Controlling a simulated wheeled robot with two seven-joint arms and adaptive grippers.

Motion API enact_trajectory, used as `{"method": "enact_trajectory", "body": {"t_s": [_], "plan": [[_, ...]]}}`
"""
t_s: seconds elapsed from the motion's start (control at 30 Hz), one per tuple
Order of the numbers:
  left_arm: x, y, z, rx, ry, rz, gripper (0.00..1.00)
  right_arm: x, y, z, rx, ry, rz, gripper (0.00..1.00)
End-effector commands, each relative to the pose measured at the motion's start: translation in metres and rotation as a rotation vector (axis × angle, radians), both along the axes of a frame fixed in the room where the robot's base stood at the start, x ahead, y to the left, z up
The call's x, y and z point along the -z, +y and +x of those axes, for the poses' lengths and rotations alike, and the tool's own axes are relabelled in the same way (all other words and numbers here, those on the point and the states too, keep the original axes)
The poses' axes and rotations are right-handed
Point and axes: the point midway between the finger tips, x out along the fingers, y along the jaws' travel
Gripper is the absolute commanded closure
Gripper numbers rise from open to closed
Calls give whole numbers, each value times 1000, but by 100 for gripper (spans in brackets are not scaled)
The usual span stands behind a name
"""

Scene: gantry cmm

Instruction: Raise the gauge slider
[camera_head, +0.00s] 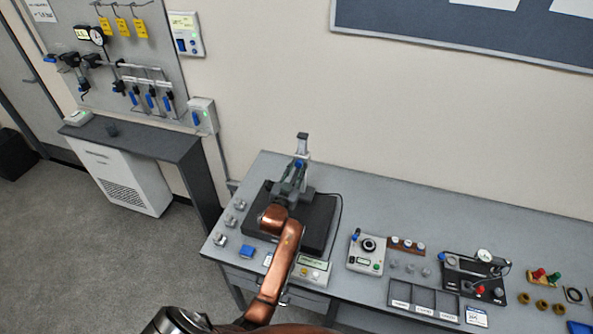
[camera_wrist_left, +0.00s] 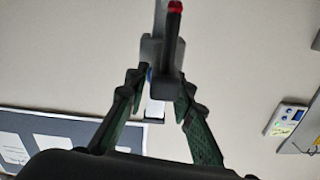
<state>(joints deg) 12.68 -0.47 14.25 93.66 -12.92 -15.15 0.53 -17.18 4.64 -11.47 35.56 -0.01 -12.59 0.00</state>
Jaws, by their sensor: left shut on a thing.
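The height gauge's column (camera_head: 302,144) stands upright on a dark plate (camera_head: 318,228) on the grey bench. My left gripper (camera_head: 296,178) is at the column, and its arm reaches in over the plate. It is shut on the gauge slider, which it mostly hides in the head view; a small blue part shows just above the fingers. In the left wrist view my left gripper (camera_wrist_left: 163,86) has its green-padded fingers on both sides of the grey gauge slider (camera_wrist_left: 166,62). A dark rod with a red tip (camera_wrist_left: 174,7) extends upward there. My right gripper is not in view.
A device with a dial (camera_head: 368,245) and a dark fixture with a round gauge (camera_head: 484,256) stand to the right. A compartment tray (camera_head: 424,297) lies near the front edge. Small blocks (camera_head: 233,220) line the bench's left end. A cable runs beside the plate.

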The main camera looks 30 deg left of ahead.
Motion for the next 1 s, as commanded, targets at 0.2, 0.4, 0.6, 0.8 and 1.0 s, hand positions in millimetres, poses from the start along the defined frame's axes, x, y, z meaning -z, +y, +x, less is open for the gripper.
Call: {"method": "enact_trajectory", "body": {"t_s": [0.2,0.4,0.6,0.8,1.0], "plan": [[3,0,0,1,1,1,100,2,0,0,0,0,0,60],[3,0,0,1,3,0,66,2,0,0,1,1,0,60],[4,0,0,0,4,-1,60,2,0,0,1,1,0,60],[4,-1,-3,0,5,-1,60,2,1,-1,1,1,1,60],[5,-6,-28,-1,6,0,60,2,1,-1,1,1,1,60]]}}
